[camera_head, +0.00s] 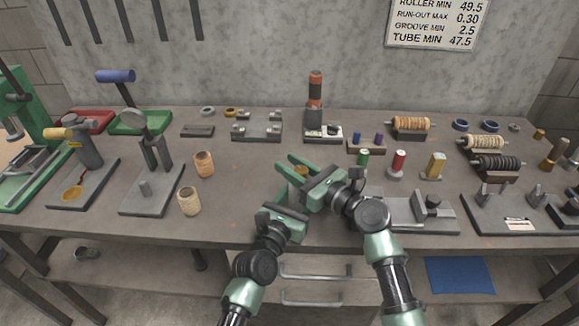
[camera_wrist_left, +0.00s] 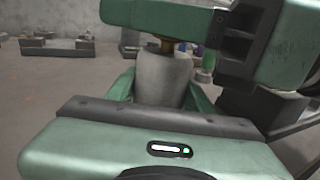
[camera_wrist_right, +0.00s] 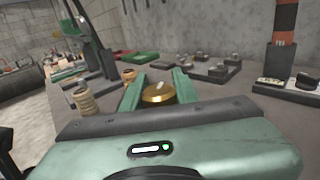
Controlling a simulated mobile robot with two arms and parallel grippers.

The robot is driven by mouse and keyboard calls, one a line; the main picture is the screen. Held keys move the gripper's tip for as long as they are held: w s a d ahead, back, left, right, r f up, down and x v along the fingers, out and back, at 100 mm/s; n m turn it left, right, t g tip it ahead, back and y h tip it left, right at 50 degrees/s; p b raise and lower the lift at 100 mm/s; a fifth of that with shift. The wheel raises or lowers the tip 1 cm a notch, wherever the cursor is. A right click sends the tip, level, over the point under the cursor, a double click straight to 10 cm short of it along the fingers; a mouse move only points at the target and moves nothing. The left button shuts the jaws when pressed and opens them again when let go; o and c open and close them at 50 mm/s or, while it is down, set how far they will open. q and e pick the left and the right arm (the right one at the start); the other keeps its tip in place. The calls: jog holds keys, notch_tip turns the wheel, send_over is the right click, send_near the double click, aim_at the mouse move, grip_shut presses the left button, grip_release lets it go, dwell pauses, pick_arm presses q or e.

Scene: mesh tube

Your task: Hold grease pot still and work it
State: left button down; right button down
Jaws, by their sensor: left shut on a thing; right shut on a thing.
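The grease pot is a grey cylinder (camera_wrist_left: 163,78) standing between the fingers of my left gripper (camera_wrist_left: 160,92) in the left wrist view. My left gripper is shut on its body. In the right wrist view its round brass top (camera_wrist_right: 158,94) sits between the fingers of my right gripper (camera_wrist_right: 156,88), which is shut on it from above the left one. In the head view only a bit of brass (camera_head: 301,171) shows between the right fingers (camera_head: 290,167); the pot's body is hidden by my grippers.
Two tan ribbed rollers (camera_head: 204,164) (camera_head: 190,201) stand to the left. A stand with an orange-and-black column (camera_head: 315,92) is behind. The bench between the left rollers and my grippers is clear.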

jog(key=shift+w+d+m+t+h, duration=0.15)
jog(key=shift+w+m+t+h, duration=0.05)
jog(key=shift+m+t+h, duration=1)
jog(key=c, duration=1.1)
grip_release()
jog(key=shift+o, duration=0.2)
jog(key=shift+d, duration=0.1)
jog(key=v, duration=1.2)
